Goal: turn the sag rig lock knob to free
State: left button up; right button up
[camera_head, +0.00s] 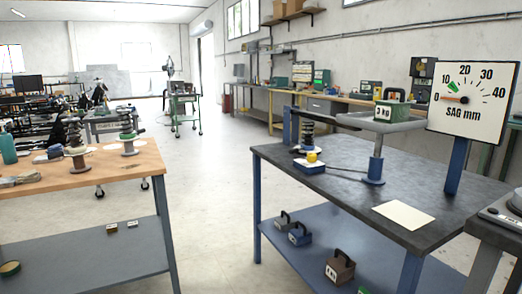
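The sag rig stands on the dark-topped table (350,150) at the right. A yellow knob (312,157), which looks like the lock knob, sits low at the rig's front, by a blue base block (309,166). Its exact turn angle is too small to read. A coil spring (307,135) stands just behind it. Neither of my grippers shows in this view.
A wooden-topped bench (120,165) at the left holds springs and a teal bottle (8,148). A pale sheet (403,215) lies on the rig table. Several weights rest on the blue lower shelf (300,215). Clear floor (205,210) runs between the two benches.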

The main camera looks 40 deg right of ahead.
aim_at(311, 158)
jog(key=i+u, duration=0.3)
jog(key=i, duration=1.4)
jog(key=i+u, duration=0.2)
jog(key=u, duration=0.2)
jog(key=i+l+u, duration=0.15)
jog(key=u, duration=0.25)
jog(key=i+l+u, duration=0.2)
jog(key=u, duration=5.7)
jog(key=k, duration=0.1)
